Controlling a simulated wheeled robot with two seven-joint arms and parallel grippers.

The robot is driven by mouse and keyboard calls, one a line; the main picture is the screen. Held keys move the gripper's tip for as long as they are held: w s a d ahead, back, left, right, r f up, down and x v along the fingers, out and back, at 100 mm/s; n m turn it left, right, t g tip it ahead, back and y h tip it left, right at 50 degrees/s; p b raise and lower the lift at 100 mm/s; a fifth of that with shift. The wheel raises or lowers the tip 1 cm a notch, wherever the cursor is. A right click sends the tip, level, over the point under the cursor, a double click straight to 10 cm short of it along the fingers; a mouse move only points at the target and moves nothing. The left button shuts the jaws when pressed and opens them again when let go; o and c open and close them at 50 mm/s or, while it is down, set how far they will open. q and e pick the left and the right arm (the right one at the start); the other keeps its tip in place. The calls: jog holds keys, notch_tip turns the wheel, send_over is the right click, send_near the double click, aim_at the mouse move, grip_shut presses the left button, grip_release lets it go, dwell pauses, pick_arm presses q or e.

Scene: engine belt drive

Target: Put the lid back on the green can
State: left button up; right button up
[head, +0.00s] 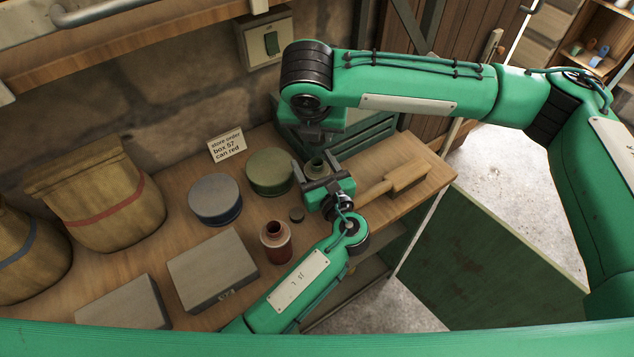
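The green can (317,167), a small grey-green can with a narrow neck, stands near the back of the bench. My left gripper (317,170) reaches in from the front, its two dark fingers spread to either side of the can; I see no clear grip on it. The can's lower part is hidden by this gripper.
A blue-grey round tin (215,200) and a green round tin (269,171) stand left of the green can. A wooden tool (398,181) lies to the right. Two grey boxes (212,270) (125,305), sacks (108,195) and a sign (227,145) are also on the bench. A green toolbox (370,137) stands behind.

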pick_arm(q)
jog(key=c, duration=1.1)
pick_arm(e)
send_over(317, 161)
jog(key=shift+s+f, duration=0.25)
jog(key=shift+f, duration=1)
jog(key=shift+s+f, duration=0.2)
jog(key=shift+f, duration=1.05)
jog(key=shift+f, duration=0.9)
jog(key=shift+f, duration=0.5)
